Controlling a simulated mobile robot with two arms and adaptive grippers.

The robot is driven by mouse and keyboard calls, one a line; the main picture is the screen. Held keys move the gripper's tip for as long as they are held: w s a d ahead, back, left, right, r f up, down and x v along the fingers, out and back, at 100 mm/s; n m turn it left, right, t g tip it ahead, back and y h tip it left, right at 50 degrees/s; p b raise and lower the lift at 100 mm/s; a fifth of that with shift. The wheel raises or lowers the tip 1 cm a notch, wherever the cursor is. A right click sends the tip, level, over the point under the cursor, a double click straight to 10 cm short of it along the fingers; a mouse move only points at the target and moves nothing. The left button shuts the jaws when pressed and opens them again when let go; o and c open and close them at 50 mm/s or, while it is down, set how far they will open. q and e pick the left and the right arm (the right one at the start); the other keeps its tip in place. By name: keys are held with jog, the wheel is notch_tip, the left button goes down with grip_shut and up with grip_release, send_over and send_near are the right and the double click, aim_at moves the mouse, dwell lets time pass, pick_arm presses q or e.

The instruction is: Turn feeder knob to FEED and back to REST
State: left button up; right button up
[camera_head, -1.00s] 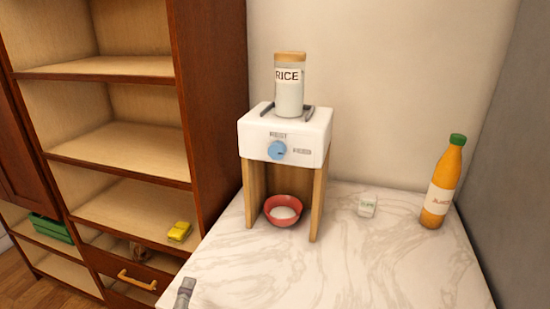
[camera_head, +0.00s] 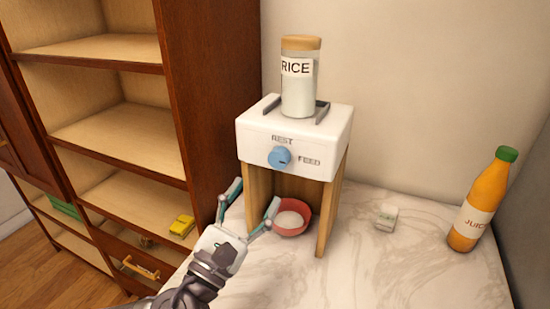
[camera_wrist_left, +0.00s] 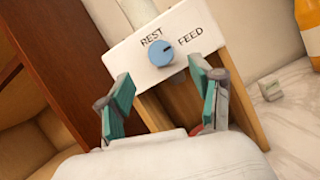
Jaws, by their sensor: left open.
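The feeder (camera_head: 325,132) is a white box on wooden legs standing on the marble counter. Its blue knob (camera_head: 280,157) is on the front face, with REST printed above it and FEED to its right. In the left wrist view the knob (camera_wrist_left: 162,53) shows ahead, between and beyond the fingers; a small dark mark on it points toward FEED's side. My left gripper (camera_head: 252,205) is open and empty, below and in front of the knob, not touching it. It also shows in the left wrist view (camera_wrist_left: 160,95). My right gripper is not in view.
A RICE jar (camera_head: 299,85) stands on the feeder. A red bowl (camera_head: 294,230) with white contents sits beneath it, partly behind my left finger. A juice bottle (camera_head: 481,203) and small white box (camera_head: 386,217) stand right. A wooden shelf unit (camera_head: 190,90) is left.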

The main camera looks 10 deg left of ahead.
aim_at(277, 162)
pick_arm(q)
jog(key=p+x, duration=0.2)
jog(key=x, duration=0.4)
jog(key=shift+w+r, duration=0.2)
jog(key=shift+w, duration=0.1)
jog(key=shift+w+d+r, duration=0.1)
jog(key=shift+w+d, duration=0.05)
jog(key=shift+w, duration=0.15)
jog(key=shift+w+d, duration=0.15)
jog(key=shift+w, duration=0.25)
jog(key=shift+s, duration=0.1)
jog(key=shift+c, duration=0.2)
jog(key=c, duration=1.1)
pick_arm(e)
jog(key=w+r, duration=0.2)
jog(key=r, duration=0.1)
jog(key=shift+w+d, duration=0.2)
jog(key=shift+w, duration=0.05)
